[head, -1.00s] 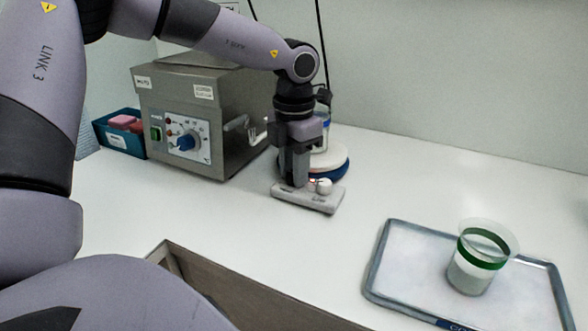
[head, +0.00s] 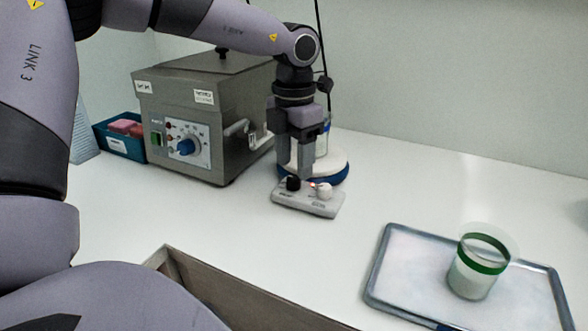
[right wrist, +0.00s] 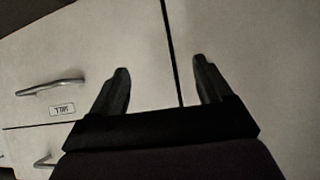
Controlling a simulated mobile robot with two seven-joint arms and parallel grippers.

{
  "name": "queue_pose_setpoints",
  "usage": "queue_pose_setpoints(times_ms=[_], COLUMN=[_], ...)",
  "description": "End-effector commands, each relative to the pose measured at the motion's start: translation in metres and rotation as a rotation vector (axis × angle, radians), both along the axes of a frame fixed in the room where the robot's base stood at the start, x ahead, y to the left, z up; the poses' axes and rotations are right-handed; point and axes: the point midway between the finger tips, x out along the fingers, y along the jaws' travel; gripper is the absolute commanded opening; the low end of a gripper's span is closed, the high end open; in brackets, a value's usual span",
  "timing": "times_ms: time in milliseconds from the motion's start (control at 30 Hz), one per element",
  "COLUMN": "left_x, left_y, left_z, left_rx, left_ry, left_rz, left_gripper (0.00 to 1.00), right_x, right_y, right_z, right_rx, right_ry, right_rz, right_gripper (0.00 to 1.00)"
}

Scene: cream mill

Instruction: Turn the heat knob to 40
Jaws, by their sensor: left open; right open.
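A small grey control box (head: 308,202) stands on the bench with a black knob (head: 293,183) on its left and a white knob (head: 324,191) on its right. A small red light shows between them. The lettering is too small to read, so I cannot tell which is the heat knob. My left gripper (head: 305,174) is open, pointing down just behind and above the box, holding neither knob. A steel bath (head: 200,110) at the left has a blue knob (head: 186,147) on a dial. My right gripper (right wrist: 161,75) is open and empty before pale drawer fronts.
A round white plate with a blue base (head: 338,167) stands behind the box, with a clear vessel on it. A tray (head: 395,262) at the right holds a green-banded beaker (head: 472,273). A teal bin (head: 120,140) sits far left. The bench between box and tray is clear.

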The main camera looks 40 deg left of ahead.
Motion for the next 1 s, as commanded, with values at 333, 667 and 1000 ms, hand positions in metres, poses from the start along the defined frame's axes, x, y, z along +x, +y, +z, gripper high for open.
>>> queue_pose_setpoints(times_ms=[333,667,1000], left_x=[0.000,0.000,0.000], left_y=[0.000,0.000,0.000], left_z=[0.040,0.041,0.051], left_rx=[0.001,0.000,0.000], left_ry=[-0.001,0.000,0.000], left_rz=[-0.001,-0.001,-0.001], left_gripper=[0.54,0.54,0.54], right_x=[0.000,0.000,-0.001], right_y=[0.000,-0.001,-0.002], right_z=[0.001,0.001,0.009], right_rx=[0.000,-0.003,-0.010], right_ry=[-0.002,-0.001,0.002], right_rz=[-0.001,0.002,0.007], right_gripper=[0.79,0.79,0.79])
